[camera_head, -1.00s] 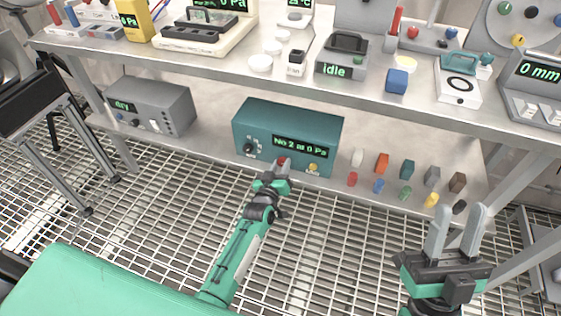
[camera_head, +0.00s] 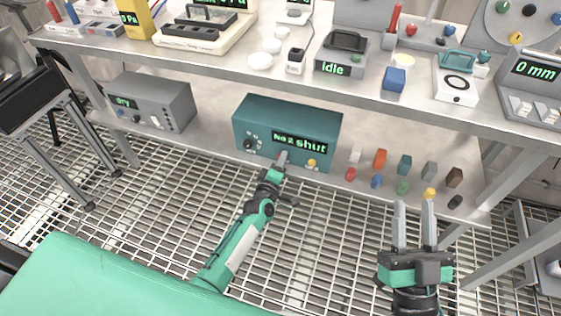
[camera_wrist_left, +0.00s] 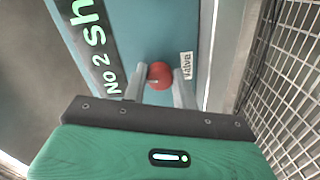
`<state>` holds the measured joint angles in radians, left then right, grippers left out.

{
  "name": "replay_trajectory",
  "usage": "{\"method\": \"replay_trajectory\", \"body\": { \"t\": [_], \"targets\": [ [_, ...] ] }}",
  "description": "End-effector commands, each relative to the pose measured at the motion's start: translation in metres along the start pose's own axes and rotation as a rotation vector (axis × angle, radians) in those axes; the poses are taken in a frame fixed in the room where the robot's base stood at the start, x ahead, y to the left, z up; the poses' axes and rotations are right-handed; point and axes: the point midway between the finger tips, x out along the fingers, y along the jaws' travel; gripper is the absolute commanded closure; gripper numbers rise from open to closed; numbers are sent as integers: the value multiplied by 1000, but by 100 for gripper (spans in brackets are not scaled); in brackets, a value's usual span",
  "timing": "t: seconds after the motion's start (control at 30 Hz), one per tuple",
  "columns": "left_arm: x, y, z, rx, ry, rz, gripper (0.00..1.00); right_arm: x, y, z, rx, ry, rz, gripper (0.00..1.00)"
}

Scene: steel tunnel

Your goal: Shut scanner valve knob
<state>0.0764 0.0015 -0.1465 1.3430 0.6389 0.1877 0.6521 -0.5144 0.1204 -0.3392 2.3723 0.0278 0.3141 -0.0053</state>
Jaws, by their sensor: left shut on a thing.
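The teal scanner box (camera_head: 310,116) stands on the lower shelf, and its green display (camera_head: 300,143) reads "No 2 shut". Its red valve knob (camera_wrist_left: 160,72) sits beside a "Valve" label (camera_wrist_left: 187,65) in the left wrist view. My left gripper (camera_head: 282,157) reaches the box front, its fingers shut on the red knob, one on each side. In the head view the fingers hide the knob. My right gripper (camera_head: 414,204) is open and empty, in front of the shelf at the lower right.
Several small coloured blocks (camera_head: 380,158) stand right of the box. A grey "dry" device (camera_head: 150,103) stands to its left. The crowded upper tabletop (camera_head: 240,75) overhangs the shelf.

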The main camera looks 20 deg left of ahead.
Motion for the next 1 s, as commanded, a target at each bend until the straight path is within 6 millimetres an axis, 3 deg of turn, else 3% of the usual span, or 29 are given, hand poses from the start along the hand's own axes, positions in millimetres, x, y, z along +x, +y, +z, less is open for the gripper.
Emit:
{"method": "replay_trajectory", "body": {
  "t": [0.3, 0.8, 0.83, 0.93, 1.0],
  "targets": [
    [0, -1, 0, -104, 1, -1, 94, 0, 0, -5, -3, 27, -1, 64],
    [0, -1, 0, -121, 1, -1, 94, 4, 1, -8, -7, 44, -3, 64],
    [0, -1, 0, -121, 1, -1, 68, 4, 1, -8, -7, 44, -3, 64],
    [0, 0, 0, -120, 1, -1, 50, 4, 1, -8, -7, 44, -2, 64],
    [0, 0, 0, -120, 1, -1, 50, 4, 1, -8, -7, 44, -2, 64]
  ]
}}
